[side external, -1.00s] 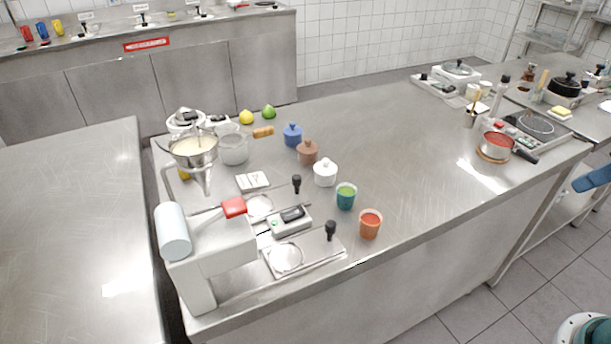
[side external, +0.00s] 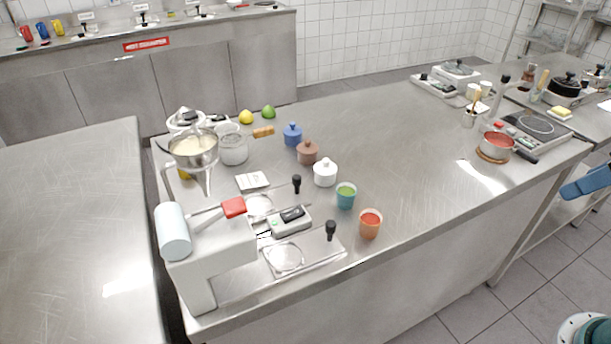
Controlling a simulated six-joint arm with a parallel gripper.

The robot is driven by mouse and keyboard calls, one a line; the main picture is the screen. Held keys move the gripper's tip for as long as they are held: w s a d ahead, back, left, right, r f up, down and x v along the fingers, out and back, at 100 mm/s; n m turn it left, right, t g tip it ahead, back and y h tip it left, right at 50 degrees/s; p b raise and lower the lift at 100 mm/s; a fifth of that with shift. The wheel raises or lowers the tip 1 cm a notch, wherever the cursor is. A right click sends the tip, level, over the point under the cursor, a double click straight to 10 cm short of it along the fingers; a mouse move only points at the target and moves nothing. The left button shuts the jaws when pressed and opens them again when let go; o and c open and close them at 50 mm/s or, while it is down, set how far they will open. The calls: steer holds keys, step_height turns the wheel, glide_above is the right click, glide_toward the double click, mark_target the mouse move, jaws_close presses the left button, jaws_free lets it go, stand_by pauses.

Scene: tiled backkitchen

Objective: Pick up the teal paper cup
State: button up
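A dispenser machine (side external: 190,235) stands at left. A red pan (side external: 497,146) is at right. The counter between cups and pan is clear.

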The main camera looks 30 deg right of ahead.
stand_by(0.3)
steer(key=n+g+y, duration=0.1)
steer(key=n+g, duration=0.3)
steer(key=n, duration=0.5)
glide_above(346, 197)
steer(key=d, duration=0.3)
step_height(346, 197, down, 7)
steer(key=shift+w+f, duration=0.15)
steer(key=shift+f, duration=0.05)
steer(key=shift+f, duration=0.1)
steer(key=shift+w+a+f, duration=0.15)
steer(key=shift+f, duration=1.25)
steer(key=shift+w+a+f, duration=0.15)
steer(key=shift+f, duration=1.2)
steer(key=shift+w+a+f, duration=0.15)
steer(key=shift+f, duration=1.25)
